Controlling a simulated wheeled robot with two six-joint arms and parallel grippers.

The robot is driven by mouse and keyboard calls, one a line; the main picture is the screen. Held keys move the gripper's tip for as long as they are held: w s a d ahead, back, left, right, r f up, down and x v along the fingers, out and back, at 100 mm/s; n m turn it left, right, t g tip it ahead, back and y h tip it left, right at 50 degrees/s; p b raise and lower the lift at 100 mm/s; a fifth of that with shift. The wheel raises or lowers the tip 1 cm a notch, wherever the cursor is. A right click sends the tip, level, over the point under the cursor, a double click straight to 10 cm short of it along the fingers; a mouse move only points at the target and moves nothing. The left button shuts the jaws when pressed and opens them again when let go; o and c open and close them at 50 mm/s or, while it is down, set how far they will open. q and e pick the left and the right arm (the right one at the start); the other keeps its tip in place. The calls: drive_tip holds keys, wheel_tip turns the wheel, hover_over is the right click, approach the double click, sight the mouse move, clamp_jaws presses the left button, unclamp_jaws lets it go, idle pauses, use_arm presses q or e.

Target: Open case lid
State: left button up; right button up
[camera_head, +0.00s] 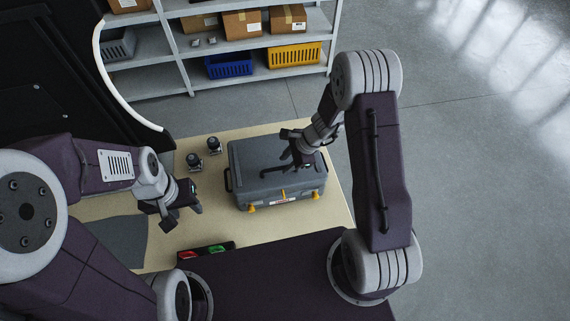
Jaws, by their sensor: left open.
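The grey case (250,185) stands on the table with its lid down. Two yellow latches show on its front, one at the left (251,208) and one at the right (316,195). A label and a small yellow part sit between them. My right gripper (297,157) is over the rear right of the lid; I cannot tell whether it touches the lid or how wide its fingers are. My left gripper (183,213) is open and empty, left of the case and apart from it.
The beige table (310,224) has two small dark objects (203,153) behind my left gripper and a dark tray with red and green items (206,251) at the front. A shelf with boxes and a yellow crate (294,55) stands behind.

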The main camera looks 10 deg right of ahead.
drive_tip(key=shift+s+a+f, duration=0.15)
drive_tip(key=shift+s+f, duration=0.05)
drive_tip(key=shift+f, duration=0.25)
drive_tip(key=shift+w+a, duration=0.1)
clamp_jaws()
drive_tip(key=shift+w, duration=0.1)
idle(0.9)
